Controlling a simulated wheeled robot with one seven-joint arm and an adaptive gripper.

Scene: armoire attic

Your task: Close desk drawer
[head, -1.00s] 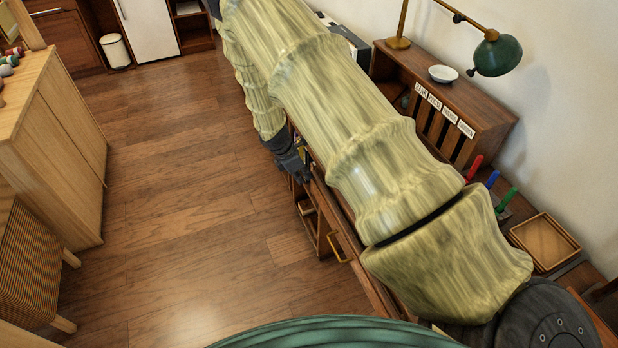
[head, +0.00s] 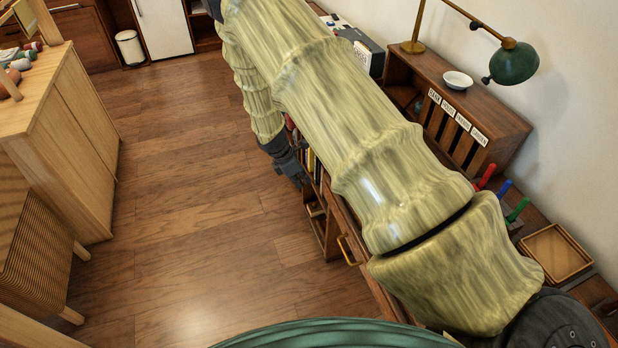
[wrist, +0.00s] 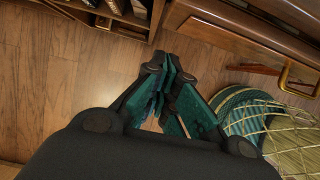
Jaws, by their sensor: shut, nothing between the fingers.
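The wooden desk runs under my arm in the head view, its front edge mostly covered. A brass handle (head: 347,250) shows on the desk drawer front (head: 362,273); the handle also shows at the right of the wrist view (wrist: 284,78), on the dark wood front (wrist: 225,32). I cannot tell how far the drawer stands out. My gripper (head: 292,172) hangs over the floor just left of the desk's shelf section. In the wrist view my gripper (wrist: 168,62) is shut and empty, its tips below the desk front and apart from the handle.
An open shelf with books (head: 313,165) is set in the desk beside my gripper. A green lamp (head: 513,62), a white bowl (head: 457,80), colored markers (head: 503,190) and a wooden tray (head: 555,254) are on the desk. The wood floor (head: 200,200) is clear toward the left cabinet (head: 75,150).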

